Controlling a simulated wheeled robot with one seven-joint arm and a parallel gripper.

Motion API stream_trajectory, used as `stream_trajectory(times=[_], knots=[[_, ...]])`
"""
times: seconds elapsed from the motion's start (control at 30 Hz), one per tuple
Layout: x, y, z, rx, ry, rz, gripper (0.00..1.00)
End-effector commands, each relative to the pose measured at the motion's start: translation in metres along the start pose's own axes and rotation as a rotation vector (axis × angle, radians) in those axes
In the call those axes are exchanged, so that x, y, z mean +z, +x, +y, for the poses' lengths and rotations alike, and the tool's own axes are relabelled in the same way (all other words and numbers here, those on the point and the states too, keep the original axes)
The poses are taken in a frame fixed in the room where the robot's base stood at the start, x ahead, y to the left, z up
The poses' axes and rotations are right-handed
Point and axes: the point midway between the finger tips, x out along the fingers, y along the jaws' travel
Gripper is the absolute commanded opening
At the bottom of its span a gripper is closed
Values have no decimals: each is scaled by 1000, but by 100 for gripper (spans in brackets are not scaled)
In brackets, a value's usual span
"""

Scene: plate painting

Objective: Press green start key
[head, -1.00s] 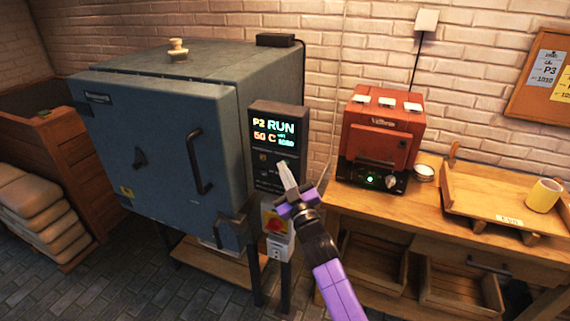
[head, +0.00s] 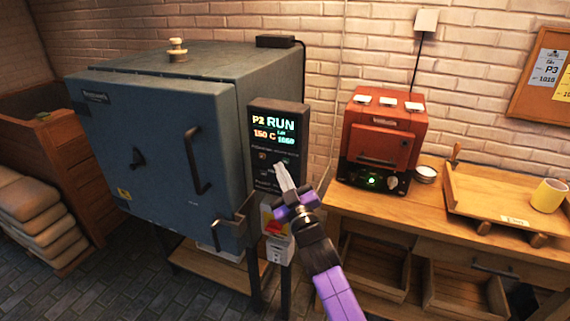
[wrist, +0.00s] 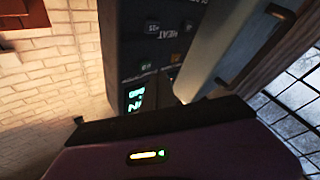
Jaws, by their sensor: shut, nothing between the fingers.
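The kiln's control panel (head: 278,112) is dark, with a lit display (head: 274,130) reading P2 RUN, 150 C and a small target of about 1060. Small keys sit under the display; the green start key cannot be clearly made out beside my fingertips. My gripper (head: 282,176) is shut and empty, its pale tips in front of the lower half of the panel, slightly below the key area. I cannot tell whether they touch it. In the wrist view the panel (wrist: 150,45) shows turned, with several dark keys and part of the display (wrist: 135,97).
The blue-grey kiln (head: 160,150) stands left of the panel, its handle (head: 197,160) sticking out. A red-and-yellow switch box (head: 272,226) is below the panel. A small red kiln (head: 384,125) and a wooden tray (head: 480,195) stand on the bench at right.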

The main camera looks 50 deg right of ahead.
Motion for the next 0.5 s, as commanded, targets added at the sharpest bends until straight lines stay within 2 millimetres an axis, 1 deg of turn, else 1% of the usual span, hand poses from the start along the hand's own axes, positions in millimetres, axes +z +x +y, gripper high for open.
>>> stream_trajectory(times=[0.03, 0.5], knots=[[3, -3, -4, -1, 0, 0, 0], [-8, -19, -15, -1, 2, 2, 0]])
